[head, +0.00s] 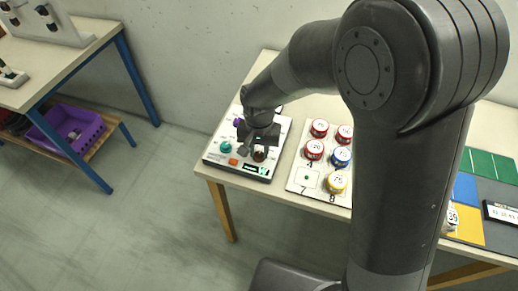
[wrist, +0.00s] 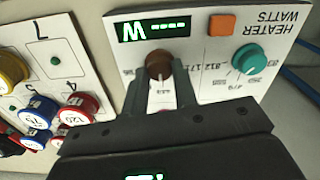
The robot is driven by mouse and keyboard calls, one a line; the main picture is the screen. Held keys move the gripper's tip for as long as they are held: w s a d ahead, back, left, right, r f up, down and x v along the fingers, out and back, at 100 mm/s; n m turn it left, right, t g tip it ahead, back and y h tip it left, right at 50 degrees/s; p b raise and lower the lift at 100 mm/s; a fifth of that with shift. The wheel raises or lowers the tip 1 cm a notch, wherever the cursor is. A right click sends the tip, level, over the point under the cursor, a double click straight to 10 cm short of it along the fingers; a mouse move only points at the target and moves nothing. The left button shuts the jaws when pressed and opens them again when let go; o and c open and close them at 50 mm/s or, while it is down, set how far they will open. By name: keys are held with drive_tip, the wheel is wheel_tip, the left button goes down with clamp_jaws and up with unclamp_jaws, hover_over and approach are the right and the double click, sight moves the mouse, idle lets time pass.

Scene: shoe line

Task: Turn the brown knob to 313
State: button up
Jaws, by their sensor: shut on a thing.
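The brown knob (wrist: 158,62) sits on a white control panel (wrist: 200,65) labelled "HEATER WATTS", seen upside down in the wrist view. My gripper (wrist: 161,86) is shut on the brown knob, a finger on each side. A pale mark on the knob points down in the wrist view, toward a small label between the fingers that I cannot read surely. The dark display (wrist: 153,28) shows a green "W" and dashes. In the head view my gripper (head: 259,147) is over the panel's front part.
A teal knob (wrist: 249,59) and an orange button (wrist: 221,25) are close to the brown knob. A purple knob (head: 237,122) is farther back on the panel. To the right, a white board (head: 300,183) holds several red, blue and yellow round tins. The table edge is close in front.

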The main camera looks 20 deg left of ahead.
sight(259, 154)
drive_tip(key=shift+n, duration=0.4)
drive_tip(key=shift+c, duration=0.5)
drive_tip(key=n, duration=0.2)
drive_tip(key=shift+n, duration=2.5)
drive_tip(key=o, duration=1)
wheel_tip(259, 154, up, 11)
